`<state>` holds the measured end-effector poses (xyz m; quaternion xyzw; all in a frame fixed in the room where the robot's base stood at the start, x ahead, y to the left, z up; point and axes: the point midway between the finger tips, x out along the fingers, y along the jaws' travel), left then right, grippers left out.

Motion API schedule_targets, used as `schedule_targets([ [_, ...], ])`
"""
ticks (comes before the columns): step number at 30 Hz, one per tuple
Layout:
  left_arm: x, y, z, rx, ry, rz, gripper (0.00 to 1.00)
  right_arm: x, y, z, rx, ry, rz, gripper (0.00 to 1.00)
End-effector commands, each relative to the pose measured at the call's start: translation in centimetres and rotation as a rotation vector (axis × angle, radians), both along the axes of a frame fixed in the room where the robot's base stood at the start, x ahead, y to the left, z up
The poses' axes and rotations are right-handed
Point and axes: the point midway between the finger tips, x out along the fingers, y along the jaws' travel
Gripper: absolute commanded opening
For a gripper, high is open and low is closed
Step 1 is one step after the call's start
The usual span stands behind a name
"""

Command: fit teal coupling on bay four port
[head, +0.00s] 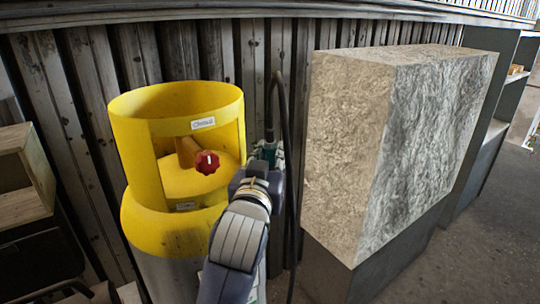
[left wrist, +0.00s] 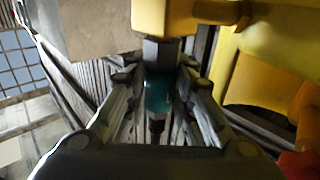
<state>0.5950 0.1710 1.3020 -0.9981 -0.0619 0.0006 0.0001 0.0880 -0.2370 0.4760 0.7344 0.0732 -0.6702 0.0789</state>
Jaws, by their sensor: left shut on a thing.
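The teal coupling (left wrist: 158,95) is between the fingers of my left gripper (left wrist: 158,82), which is shut on it. A little of the coupling shows in the head view (head: 268,151), beside the yellow collar, with a black hose (head: 283,95) near it. In the left wrist view a grey fitting (left wrist: 160,53) on a yellow block (left wrist: 165,17) lies in line with the coupling's end. The two look close or touching; I cannot tell whether they are joined. My left gripper in the head view (head: 266,166) is right of the yellow cylinder. My right gripper is not in view.
The yellow cylinder top (head: 150,215) has an open collar with a red knob (head: 208,162) inside. A large stone-like block (head: 345,150) stands close on the right. A corrugated wall (head: 245,50) is behind. A wooden box (head: 22,180) is at left.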

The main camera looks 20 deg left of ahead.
Motion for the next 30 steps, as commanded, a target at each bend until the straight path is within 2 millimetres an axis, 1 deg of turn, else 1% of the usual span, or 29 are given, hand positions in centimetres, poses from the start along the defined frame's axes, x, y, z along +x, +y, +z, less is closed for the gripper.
schedule_targets([
  [5, 0.0, 0.0, -0.4, 0.0, -0.002, 0.0, 0.0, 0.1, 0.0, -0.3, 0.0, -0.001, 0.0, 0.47],
  [6, 0.0, 0.0, -0.3, 0.0, -0.003, 0.0, 0.32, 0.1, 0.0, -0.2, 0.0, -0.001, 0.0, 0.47],
  [8, 0.0, 0.0, -0.3, 0.0, -0.003, 0.0, 0.46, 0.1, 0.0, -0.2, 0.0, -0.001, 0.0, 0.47],
  [17, 0.0, 0.0, -0.4, 0.0, 0.001, 0.0, 0.47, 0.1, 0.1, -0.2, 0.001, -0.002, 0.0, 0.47],
  [20, -0.4, -0.1, -0.4, 0.0, 0.0, -0.001, 0.47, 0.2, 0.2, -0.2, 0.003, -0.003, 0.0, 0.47],
  [23, -1.4, -0.2, -0.4, -0.001, 0.0, -0.002, 0.47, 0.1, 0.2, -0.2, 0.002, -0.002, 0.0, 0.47],
  [30, -5.2, -0.7, -0.4, -0.002, -0.001, -0.001, 0.47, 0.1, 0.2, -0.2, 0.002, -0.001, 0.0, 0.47],
])
